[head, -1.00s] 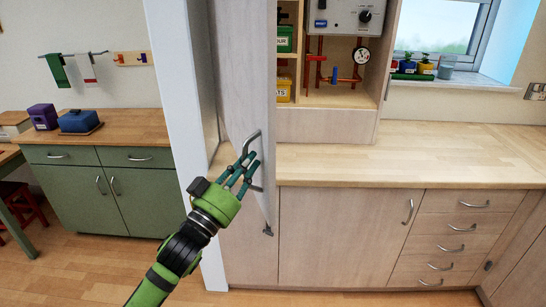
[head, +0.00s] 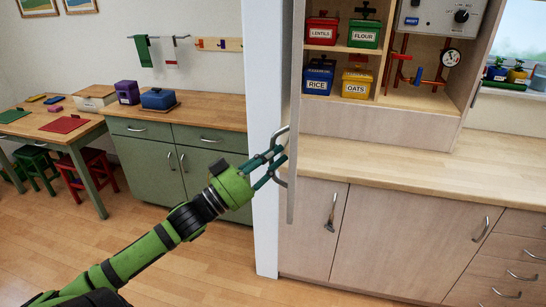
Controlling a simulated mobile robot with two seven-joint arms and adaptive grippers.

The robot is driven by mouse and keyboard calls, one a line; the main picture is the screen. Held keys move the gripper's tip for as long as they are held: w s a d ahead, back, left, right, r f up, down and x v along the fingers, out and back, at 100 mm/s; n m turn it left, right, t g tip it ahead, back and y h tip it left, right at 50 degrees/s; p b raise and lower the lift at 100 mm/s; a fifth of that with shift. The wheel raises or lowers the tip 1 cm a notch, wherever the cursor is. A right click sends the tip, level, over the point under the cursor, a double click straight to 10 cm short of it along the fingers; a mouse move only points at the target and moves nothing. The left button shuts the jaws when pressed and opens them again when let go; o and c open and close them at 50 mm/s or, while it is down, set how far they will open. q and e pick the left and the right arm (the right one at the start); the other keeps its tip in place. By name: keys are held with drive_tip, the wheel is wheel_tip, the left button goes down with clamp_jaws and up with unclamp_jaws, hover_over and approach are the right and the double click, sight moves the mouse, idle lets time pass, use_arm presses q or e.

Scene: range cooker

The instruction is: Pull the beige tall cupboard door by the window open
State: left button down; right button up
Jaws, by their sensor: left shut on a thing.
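The beige tall cupboard door (head: 296,110) stands swung open, seen nearly edge-on in the head view. Its curved metal handle (head: 283,132) is on the side facing left. My left gripper (head: 277,163) is shut on this handle, with its green fingers around the bar. The open cupboard (head: 388,112) shows to the right of the door, with canisters and a boiler unit inside. My right gripper is not in view.
A wooden worktop (head: 400,170) with beige base cupboards (head: 385,240) runs to the right. A white wall end (head: 264,80) stands behind the door. A green cabinet (head: 150,150) and a low table (head: 45,128) are at the left. The wooden floor between is clear.

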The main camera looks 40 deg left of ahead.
use_arm(q)
drive_tip(key=c, duration=1.1)
unclamp_jaws()
drive_tip(key=shift+c, duration=0.2)
drive_tip(key=v, duration=1.2)
